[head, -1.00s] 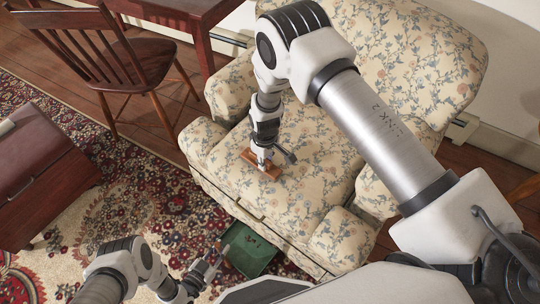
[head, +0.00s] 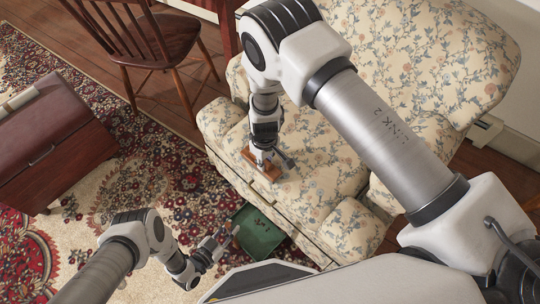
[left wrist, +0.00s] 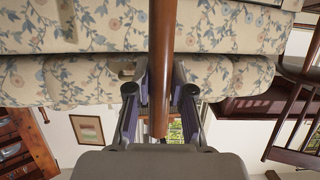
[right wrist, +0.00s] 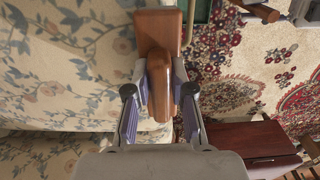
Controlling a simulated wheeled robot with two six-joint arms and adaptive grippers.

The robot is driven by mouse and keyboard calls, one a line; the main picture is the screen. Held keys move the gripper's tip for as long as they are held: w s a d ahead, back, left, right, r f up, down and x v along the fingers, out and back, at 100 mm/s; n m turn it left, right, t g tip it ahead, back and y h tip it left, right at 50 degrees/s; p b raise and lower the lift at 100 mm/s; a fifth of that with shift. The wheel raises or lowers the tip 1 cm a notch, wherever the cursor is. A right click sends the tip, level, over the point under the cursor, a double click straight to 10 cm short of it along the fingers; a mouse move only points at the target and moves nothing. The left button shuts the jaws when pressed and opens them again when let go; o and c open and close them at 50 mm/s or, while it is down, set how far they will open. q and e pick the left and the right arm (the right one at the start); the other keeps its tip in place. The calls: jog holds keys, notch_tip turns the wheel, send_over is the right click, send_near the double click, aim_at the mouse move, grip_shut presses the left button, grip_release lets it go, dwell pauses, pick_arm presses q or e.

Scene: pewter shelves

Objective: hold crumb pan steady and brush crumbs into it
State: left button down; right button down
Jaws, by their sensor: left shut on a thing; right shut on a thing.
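The green crumb pan (head: 259,236) is just below the front of the floral armchair's seat, with small dark specks inside. My left gripper (head: 226,238) is shut on its wooden handle, left of the pan. The handle (left wrist: 164,70) runs between the fingers in the left wrist view. My right gripper (head: 263,158) is shut on the wooden brush (head: 249,155) on the seat, near its front edge. The right wrist view shows the brush's grip (right wrist: 159,85) between the fingers and its wider block (right wrist: 158,32) beyond. The bristles are hidden. A green pan corner (right wrist: 198,10) shows at the top.
The armchair (head: 400,90) fills the middle and right. A wooden chair (head: 150,50) stands behind left, and a dark red chest (head: 50,140) stands at the left. Patterned rug (head: 150,190) lies open between the chest and armchair.

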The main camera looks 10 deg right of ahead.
pick_arm(q)
jog(key=c, duration=1)
grip_release()
pick_arm(e)
jog(key=shift+s+f, duration=0.1)
jog(key=shift+s, duration=0.05)
pick_arm(q)
jog(key=shift+o, duration=0.2)
jog(key=shift+a, duration=0.1)
pick_arm(e)
jog(key=shift+s+f, duration=0.1)
jog(key=shift+s, duration=0.05)
pick_arm(q)
jog(key=v, duration=0.7)
jog(key=shift+s+a+r, duration=0.2)
jog(key=shift+s+a, duration=0.05)
jog(key=shift+a, duration=0.05)
